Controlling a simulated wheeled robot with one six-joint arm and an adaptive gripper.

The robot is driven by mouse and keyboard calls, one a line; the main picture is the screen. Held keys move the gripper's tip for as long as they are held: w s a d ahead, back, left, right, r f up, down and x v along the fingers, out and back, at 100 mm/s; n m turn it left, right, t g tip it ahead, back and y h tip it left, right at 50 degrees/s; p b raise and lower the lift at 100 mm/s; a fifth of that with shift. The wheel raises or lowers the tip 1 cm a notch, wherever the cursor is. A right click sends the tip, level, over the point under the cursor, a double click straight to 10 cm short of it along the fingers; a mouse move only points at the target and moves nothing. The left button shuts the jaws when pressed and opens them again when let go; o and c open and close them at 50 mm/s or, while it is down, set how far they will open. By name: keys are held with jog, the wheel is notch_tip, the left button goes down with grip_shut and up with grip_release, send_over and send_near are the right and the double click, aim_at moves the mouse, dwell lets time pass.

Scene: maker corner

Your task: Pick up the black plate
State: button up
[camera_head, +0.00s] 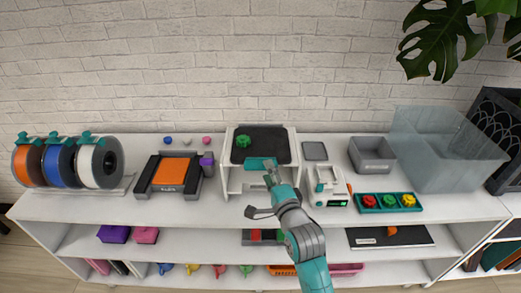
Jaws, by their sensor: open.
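A black plate (268,139) lies flat on top of the white printer-like unit (232,177) at the middle of the counter, with a small green knobbed piece (243,141) on it. A teal part (260,163) shows at the plate's front edge. Another flat black plate (408,235) lies on the shelf below at the right, with a small orange piece (391,231) on it. My gripper (266,184) is open, in front of the white unit and near the teal part. I cannot tell whether it touches it. My arm hides part of the unit's front.
Left are spools (60,163) and a dark device with an orange top (170,173). Right are a small white machine (327,185), a teal tray (385,210) of colored pieces, a grey bin (372,155) and a clear bin (440,150). The front left counter is clear.

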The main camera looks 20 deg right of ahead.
jog(key=w, duration=0.4)
jog(key=shift+w+a+r, duration=0.1)
jog(key=shift+w+r, duration=0.05)
grip_shut()
